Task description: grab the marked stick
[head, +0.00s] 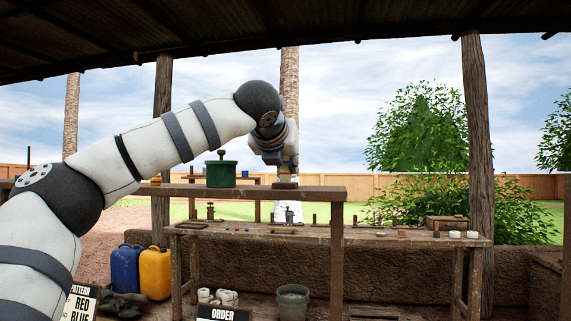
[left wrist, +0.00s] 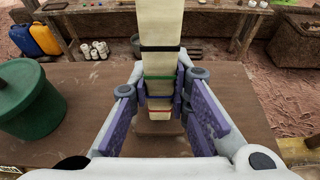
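The marked stick (left wrist: 161,62) is pale and squared, with black, green, blue and red bands. In the left wrist view it stands on a small wooden base (left wrist: 160,128) on a brown tabletop and runs up past the top edge. My left gripper (left wrist: 161,92) has its purple-padded fingers on both sides of the stick, around the green and blue bands. The pads look very close to its sides; contact is unclear. My right gripper is in neither view.
A green lidded pot (head: 221,174) stands left of my gripper on the same table. A lower workbench (head: 350,236) behind holds small items. Blue (head: 125,269) and yellow (head: 155,272) jugs and a grey bucket (head: 293,301) stand below. Tabletop right of the stick is clear.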

